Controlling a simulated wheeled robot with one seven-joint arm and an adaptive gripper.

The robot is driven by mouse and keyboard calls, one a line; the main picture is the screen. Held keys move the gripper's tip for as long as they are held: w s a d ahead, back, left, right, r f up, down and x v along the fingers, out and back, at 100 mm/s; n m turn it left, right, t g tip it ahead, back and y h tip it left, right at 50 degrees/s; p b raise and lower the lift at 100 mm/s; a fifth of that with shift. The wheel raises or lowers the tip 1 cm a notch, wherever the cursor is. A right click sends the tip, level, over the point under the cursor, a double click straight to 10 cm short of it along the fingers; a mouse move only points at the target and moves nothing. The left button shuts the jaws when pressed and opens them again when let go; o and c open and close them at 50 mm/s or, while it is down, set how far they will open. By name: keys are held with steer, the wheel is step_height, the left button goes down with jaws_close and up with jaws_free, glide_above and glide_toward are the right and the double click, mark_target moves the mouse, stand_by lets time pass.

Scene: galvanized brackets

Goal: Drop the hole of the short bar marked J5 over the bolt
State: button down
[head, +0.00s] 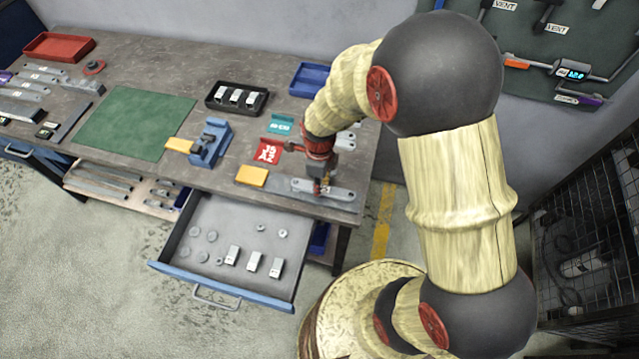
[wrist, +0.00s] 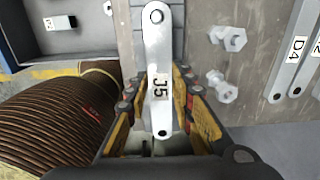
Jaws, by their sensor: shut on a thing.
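The short bar marked J5 (wrist: 158,60) is pale metal with rounded ends and a hole near each end. My gripper (wrist: 160,88) is shut on it, a finger on each side of the label. Its far end points up in the wrist view, over a grey ridged strip. In the head view my gripper (head: 320,187) is low at the workbench's front right edge, near a flat grey bar and a yellow block (head: 252,176). No upright bolt is clearly visible; I cannot tell whether one lies under the far hole. Two loose bolts, an upper (wrist: 227,38) and a lower (wrist: 221,86), lie right of the bar.
Bars with labels, one D4 (wrist: 296,48), lie right of the loose bolts. An open drawer (head: 190,250) with blocks and round parts juts out below the bench. The green mat (head: 135,122) is clear.

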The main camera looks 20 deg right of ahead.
steer(key=shift+f+b, duration=0.5)
steer(key=shift+f, duration=0.35)
steer(key=c, duration=1.5)
jaws_free()
steer(key=shift+o, duration=0.2)
steer(key=shift+r, duration=0.1)
step_height(320, 180, up, 12)
